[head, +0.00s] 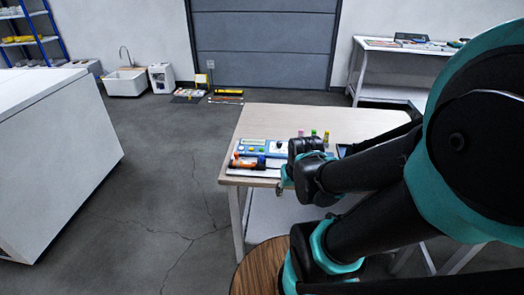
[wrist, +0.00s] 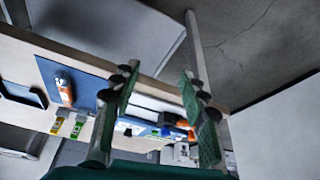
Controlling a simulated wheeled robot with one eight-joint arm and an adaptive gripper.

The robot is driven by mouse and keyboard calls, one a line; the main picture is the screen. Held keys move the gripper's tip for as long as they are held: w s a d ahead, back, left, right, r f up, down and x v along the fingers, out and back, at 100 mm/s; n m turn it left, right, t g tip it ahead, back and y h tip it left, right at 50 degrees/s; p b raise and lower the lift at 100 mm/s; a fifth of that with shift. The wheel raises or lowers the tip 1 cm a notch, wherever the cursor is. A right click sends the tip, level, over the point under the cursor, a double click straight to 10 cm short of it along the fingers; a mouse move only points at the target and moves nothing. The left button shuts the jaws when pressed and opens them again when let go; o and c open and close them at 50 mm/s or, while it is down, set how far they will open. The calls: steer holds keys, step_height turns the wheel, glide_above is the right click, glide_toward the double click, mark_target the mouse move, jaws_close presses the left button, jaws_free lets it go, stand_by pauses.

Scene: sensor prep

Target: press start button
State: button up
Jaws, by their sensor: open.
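A blue and white control panel (head: 264,147) with a small display and several coloured buttons sits near the left end of the table. The buttons are too small to read, so I cannot tell which is the start button. In the wrist view the panel (wrist: 160,131) shows partly between my fingers, beyond them. My gripper (wrist: 158,72) is open, with nothing between its green fingers. In the head view my gripper (head: 286,178) is at the table's front edge, right of and nearer than the panel, mostly hidden by my arm.
The wrist view shows a blue mat (wrist: 88,92) with an orange bottle (wrist: 65,90). Floor left of the table is clear.

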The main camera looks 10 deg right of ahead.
jaws_close()
stand_by(1.4)
